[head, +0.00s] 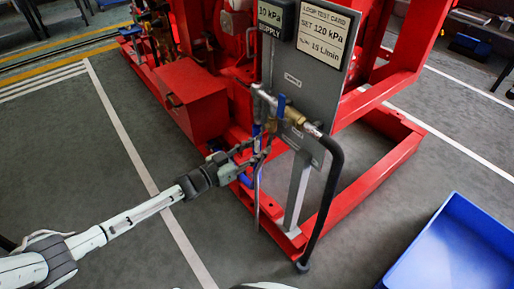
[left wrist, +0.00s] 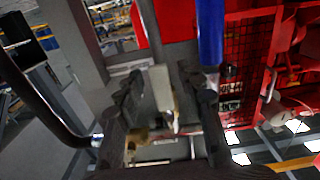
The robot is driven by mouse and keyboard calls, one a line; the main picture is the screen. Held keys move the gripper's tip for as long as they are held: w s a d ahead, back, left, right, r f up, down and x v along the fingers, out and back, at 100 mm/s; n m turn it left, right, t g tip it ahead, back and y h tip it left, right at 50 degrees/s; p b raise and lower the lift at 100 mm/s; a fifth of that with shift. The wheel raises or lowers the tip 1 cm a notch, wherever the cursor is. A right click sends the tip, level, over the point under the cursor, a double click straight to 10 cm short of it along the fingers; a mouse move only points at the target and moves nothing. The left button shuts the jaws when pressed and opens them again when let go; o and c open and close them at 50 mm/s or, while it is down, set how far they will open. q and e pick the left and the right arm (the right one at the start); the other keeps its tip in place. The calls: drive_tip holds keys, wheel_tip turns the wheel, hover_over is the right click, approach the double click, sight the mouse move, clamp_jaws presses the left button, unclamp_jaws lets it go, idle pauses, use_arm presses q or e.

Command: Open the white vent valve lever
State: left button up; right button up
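The white lever (left wrist: 162,88) shows in the left wrist view, between the two dark fingers of my left gripper (left wrist: 165,105). The fingers stand apart with gaps on both sides of it; I see no clear contact. In the head view my left gripper (head: 262,147) is beside the brass and grey pipework (head: 294,115) on the grey panel (head: 308,85), and I cannot make out the white lever there. A blue lever (head: 281,105) sits on the pipework. A blue handle (left wrist: 210,30) also shows in the left wrist view. My right gripper is not in view.
A black hose (head: 332,190) hangs from the pipework to the floor. The red pump frame (head: 375,180) and a red box (head: 190,98) stand around the panel. A blue bin (head: 455,250) is at the lower right. The grey floor (head: 100,160) at the left is clear.

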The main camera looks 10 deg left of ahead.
use_arm(q)
drive_tip(key=shift+s+a, duration=0.2)
drive_tip(key=shift+s, duration=0.05)
drive_tip(key=v, duration=1.1)
drive_tip(key=shift+s, duration=0.15)
drive_tip(key=shift+a, duration=0.1)
